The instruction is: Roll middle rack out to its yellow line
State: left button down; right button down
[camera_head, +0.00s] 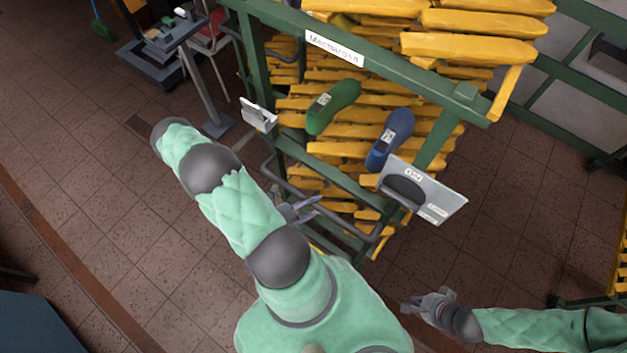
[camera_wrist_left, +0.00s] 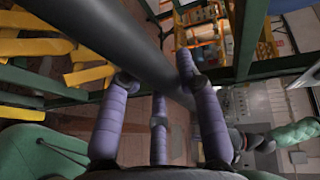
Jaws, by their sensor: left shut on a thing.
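The rack (camera_head: 385,75) has a green frame, a white name sign and yellow shoe lasts. It stands in front of me in the head view. A dark tubular handle (camera_head: 325,205) is on its near side. My left gripper (camera_head: 298,208) is at this handle, partly hidden by my arm. In the left wrist view its purple fingers (camera_wrist_left: 158,80) are shut around a dark grey bar (camera_wrist_left: 120,35), the handle. My right gripper (camera_head: 427,302) is open and empty, low and right of the rack, apart from it. I see no yellow line on the floor.
Another green frame (camera_head: 575,120) stands at the right. A grey stand (camera_head: 205,85) is at the upper left. The tiled floor (camera_head: 90,150) at left is clear.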

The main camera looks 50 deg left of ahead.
pick_arm(q)
jog(key=shift+d+f, duration=0.1)
jog(key=shift+f, duration=0.05)
jog(key=c, duration=0.9)
grip_release()
jog(key=shift+s, duration=0.15)
jog(key=shift+o, duration=0.3)
jog(key=shift+s, duration=0.2)
jog(key=shift+w, duration=0.1)
jog(key=v, duration=1.2)
